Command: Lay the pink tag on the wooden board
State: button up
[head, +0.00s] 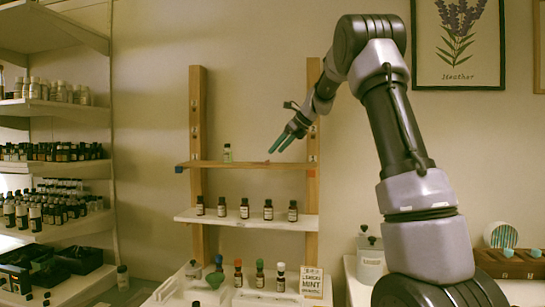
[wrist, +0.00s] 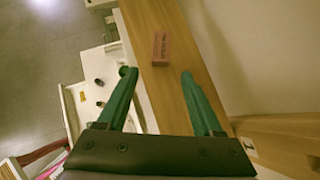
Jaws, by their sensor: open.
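The pink tag (wrist: 160,48), with dark print, lies on the wooden board (wrist: 172,92) in the wrist view. It sits beyond my fingertips, apart from both fingers. In the head view the wooden board (head: 218,164) is the top shelf of the rack, and a small pinkish spot near its right part looks like the tag. My gripper (head: 279,145) is just above that part of the board, its teal fingers pointing down and left. In the wrist view my gripper (wrist: 157,73) is open, with nothing between its fingers.
Below, a white shelf (head: 245,224) holds a row of dark bottles. A wooden upright (head: 313,180) stands close at the right. The board between bottle and gripper looks clear.

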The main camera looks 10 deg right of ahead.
jog(key=s+d+r+n, duration=0.35)
jog(key=s+r, duration=0.25)
jog(key=s, duration=0.5)
jog(key=s+f+n+h, duration=0.1)
jog(key=s+f+n, duration=0.2)
jog(key=s+n, duration=0.3)
jog(key=s+a+f+n+h, duration=0.1)
jog(key=s+f+n, duration=0.3)
jog(key=s, duration=1.1)
jog(key=s+a+f+n+h, duration=0.1)
jog(key=s+f+n, duration=0.3)
jog(key=s+n, duration=0.5)
jog(key=shift+s+f+t+h, duration=0.25)
jog(key=shift+s+t+h, duration=0.15)
jog(key=shift+s+h, duration=0.3)
jog(key=shift+a, duration=0.1)
